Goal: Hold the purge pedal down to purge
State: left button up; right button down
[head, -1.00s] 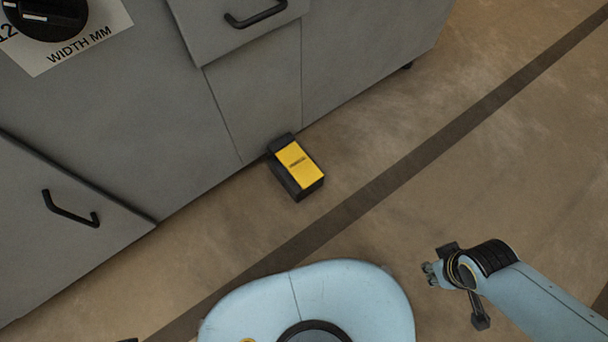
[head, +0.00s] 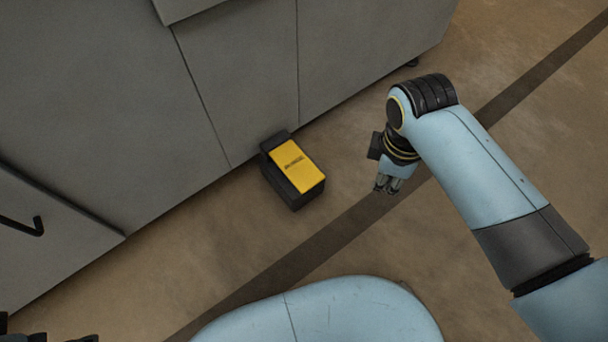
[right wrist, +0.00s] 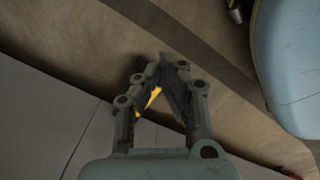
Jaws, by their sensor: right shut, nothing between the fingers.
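The purge pedal (head: 298,168) is a yellow plate with a small dark label, set in a black housing on the floor against the grey machine's base. Nothing covers it in the head view. My right gripper (head: 387,187) is shut and empty. It points downward to the right of the pedal in the picture, apart from it. In the right wrist view, a sliver of the yellow pedal (right wrist: 154,98) shows between the finger links of my right gripper (right wrist: 168,62); the rest is hidden. Dark parts at the bottom left corner seem to be my left gripper (head: 45,338), mostly cut off.
The grey machine front (head: 235,80) rises behind the pedal, with a black handle (head: 24,226) on a panel at the left. A dark stripe (head: 330,235) runs diagonally across the brown floor. The floor around the pedal's front and right is clear.

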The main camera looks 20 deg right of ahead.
pick_arm(q)
jog(key=f, duration=0.1)
jog(key=w+f, duration=0.1)
jog(key=shift+w+d+f+t, duration=0.2)
jog(key=shift+f+t, duration=0.1)
jog(key=shift+t, duration=0.1)
pick_arm(e)
jog(key=w+a+f+n, duration=0.3)
jog(key=w+a+n, duration=0.7)
jog(key=w, duration=0.4)
jog(key=shift+w+a+n+y, duration=0.2)
jog(key=shift+w+n+y, duration=0.2)
jog(key=shift+n, duration=0.2)
jog(key=shift+s+f, duration=0.1)
jog(key=shift+f, duration=0.05)
